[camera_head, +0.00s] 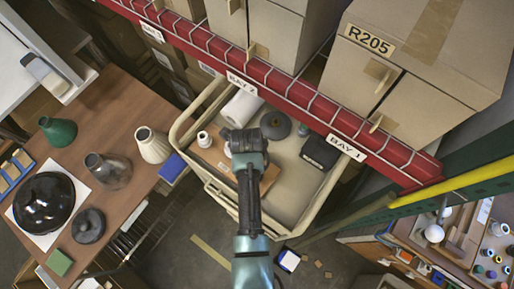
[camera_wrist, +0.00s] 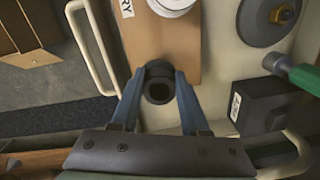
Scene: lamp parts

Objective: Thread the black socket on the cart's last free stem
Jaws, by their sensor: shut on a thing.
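My gripper (camera_wrist: 159,80) is shut on the black socket (camera_wrist: 158,88), a short dark tube whose round opening faces the wrist camera. In the head view my gripper (camera_head: 247,142) hangs over the cart (camera_head: 293,211), and the socket cannot be made out there. A grey round base (camera_wrist: 246,22) lies on the cart at the upper right of the wrist view. A short stem (camera_wrist: 281,14) seems to rise from its middle, with its top partly cut off. The base also shows in the head view (camera_head: 276,126), right of my gripper. The socket is apart from it.
A cardboard box (camera_wrist: 160,50) lies below the socket. A green-handled thing (camera_wrist: 307,77) lies near the base. Red shelf beams (camera_head: 290,100) run behind.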

